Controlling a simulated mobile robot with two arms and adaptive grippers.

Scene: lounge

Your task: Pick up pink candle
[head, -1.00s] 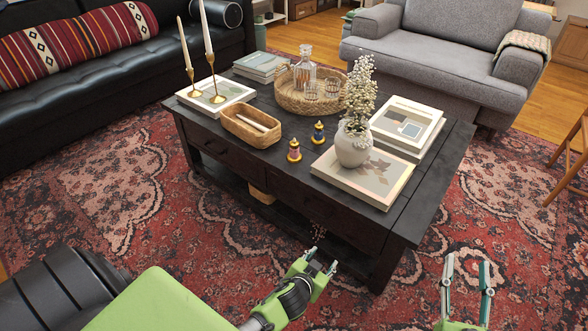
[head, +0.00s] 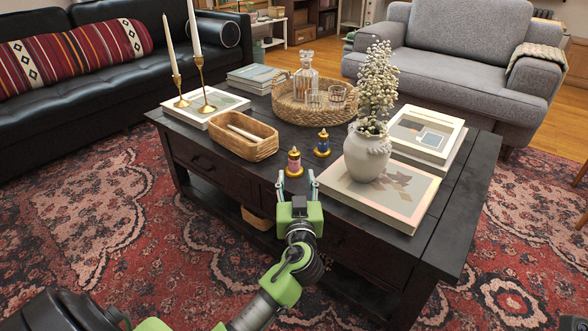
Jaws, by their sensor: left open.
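The pink candle (head: 293,160) is a small pink piece with gold parts, standing upright near the front edge of the dark coffee table (head: 470,215). My left gripper (head: 296,177) is open and empty at the table's front edge. Its two fingers point toward the candle, one on either side of it in the picture. I cannot tell whether they touch it. My right gripper does not show.
A similar blue candle (head: 323,145) stands just behind and right. A wooden tray (head: 262,151) is to the left. A white vase (head: 366,158) stands on a large book (head: 405,203) to the right. A woven tray (head: 290,108) with glassware is behind.

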